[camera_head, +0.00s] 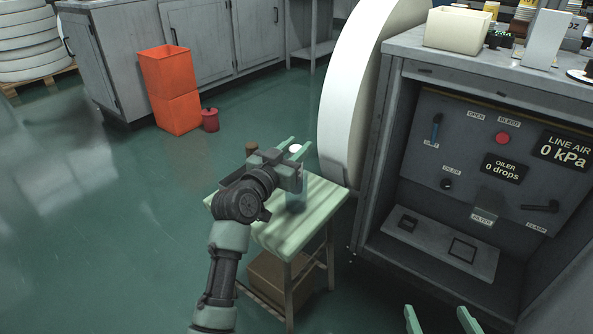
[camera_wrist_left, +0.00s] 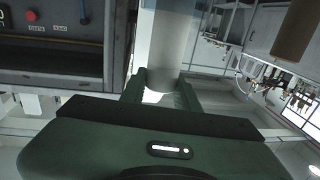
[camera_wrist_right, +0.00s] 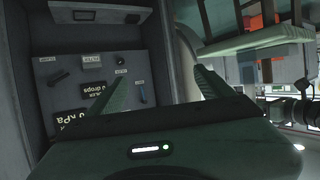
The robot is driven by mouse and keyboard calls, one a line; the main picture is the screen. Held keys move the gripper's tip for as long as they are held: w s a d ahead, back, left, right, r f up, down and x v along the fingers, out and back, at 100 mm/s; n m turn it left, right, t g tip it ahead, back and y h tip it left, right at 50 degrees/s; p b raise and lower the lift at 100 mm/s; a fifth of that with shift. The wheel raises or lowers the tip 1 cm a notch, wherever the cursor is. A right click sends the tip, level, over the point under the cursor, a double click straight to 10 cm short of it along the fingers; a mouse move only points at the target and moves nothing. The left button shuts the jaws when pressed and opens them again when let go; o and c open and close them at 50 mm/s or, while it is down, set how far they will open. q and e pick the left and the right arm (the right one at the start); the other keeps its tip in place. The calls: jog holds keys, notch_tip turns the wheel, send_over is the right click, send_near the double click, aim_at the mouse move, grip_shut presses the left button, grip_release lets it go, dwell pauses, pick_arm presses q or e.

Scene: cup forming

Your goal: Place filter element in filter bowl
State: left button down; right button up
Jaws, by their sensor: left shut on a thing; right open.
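My left gripper (camera_head: 288,158) is above the small table and shut on a white cylinder, which looks like the filter element (camera_head: 295,149). In the left wrist view the pale cylinder (camera_wrist_left: 168,50) stands between the fingers (camera_wrist_left: 165,90). A see-through bluish vessel, apparently the filter bowl (camera_head: 297,200), stands on the table below the gripper. A bluish clear part (camera_wrist_left: 168,8) overlaps the cylinder's far end in the left wrist view; I cannot tell how deep it sits inside. My right gripper (camera_head: 440,320) is open and empty at the bottom edge, also seen in the right wrist view (camera_wrist_right: 162,80).
The striped table (camera_head: 325,190) also holds a brown cylinder (camera_head: 252,149). A grey cabinet with a control panel (camera_head: 470,150) stands at the right, beside a large white disc (camera_head: 350,90). Orange bins (camera_head: 170,90) stand at the back left. The floor at left is clear.

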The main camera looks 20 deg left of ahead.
pick_arm(q)
notch_tip(320, 180, down, 5)
jog(key=shift+f+b, duration=0.15)
jog(key=shift+b, duration=0.75)
pick_arm(e)
notch_tip(320, 180, up, 10)
jog(key=w+a+t+y, duration=0.2)
jog(key=t, duration=0.3)
jog(key=shift+t, duration=0.4)
pick_arm(q)
jog(key=shift+f, duration=0.1)
jog(key=c, duration=1)
grip_release()
jog(key=shift+c, duration=0.2)
pick_arm(e)
jog(key=shift+r, duration=0.15)
